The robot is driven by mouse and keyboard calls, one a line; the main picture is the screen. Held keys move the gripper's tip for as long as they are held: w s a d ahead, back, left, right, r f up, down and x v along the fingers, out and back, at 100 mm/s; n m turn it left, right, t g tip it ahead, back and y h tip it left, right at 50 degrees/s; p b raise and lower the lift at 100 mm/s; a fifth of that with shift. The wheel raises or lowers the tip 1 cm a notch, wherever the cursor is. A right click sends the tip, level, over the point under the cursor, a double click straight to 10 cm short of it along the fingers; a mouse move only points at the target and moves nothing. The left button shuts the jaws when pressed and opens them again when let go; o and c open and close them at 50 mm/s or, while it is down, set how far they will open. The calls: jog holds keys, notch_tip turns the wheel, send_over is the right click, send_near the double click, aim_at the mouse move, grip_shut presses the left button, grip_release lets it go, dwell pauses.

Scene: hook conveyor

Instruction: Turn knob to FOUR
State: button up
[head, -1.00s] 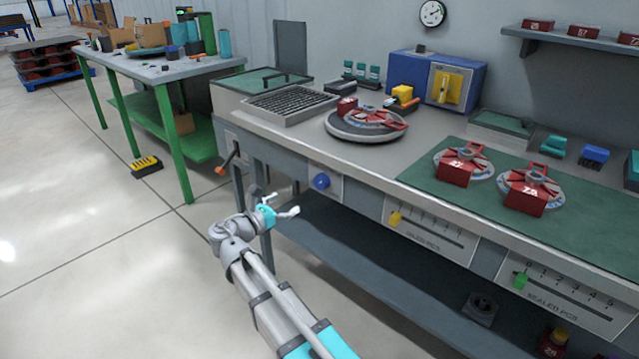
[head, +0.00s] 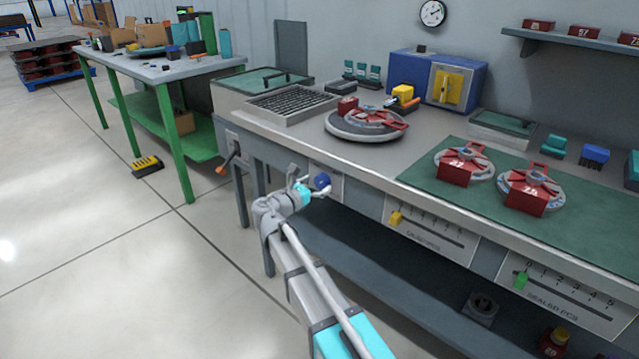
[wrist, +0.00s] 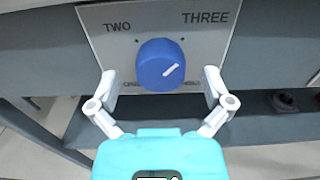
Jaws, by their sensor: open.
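The blue round knob (wrist: 160,65) sits on a pale panel (wrist: 215,45) on the bench front. In the wrist view the panel reads TWO at upper left and THREE at upper right; the lower labels are mostly hidden. The knob's white mark points to the upper right, toward THREE. My gripper (wrist: 160,85) is open, one finger on each side of the knob's lower part, with gaps showing. In the head view the knob (head: 322,181) is just beyond my gripper (head: 308,185) and partly hidden by it.
To the right along the bench front are a yellow slider (head: 396,218) and a green slider (head: 521,279) on scales. A lever with an orange handle (head: 224,165) sticks out to the left. A lower shelf (head: 400,270) runs under the bench.

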jog(key=shift+w+d, duration=0.3)
jog(key=shift+w, duration=0.05)
jog(key=shift+c, duration=0.3)
jog(key=c, duration=1.1)
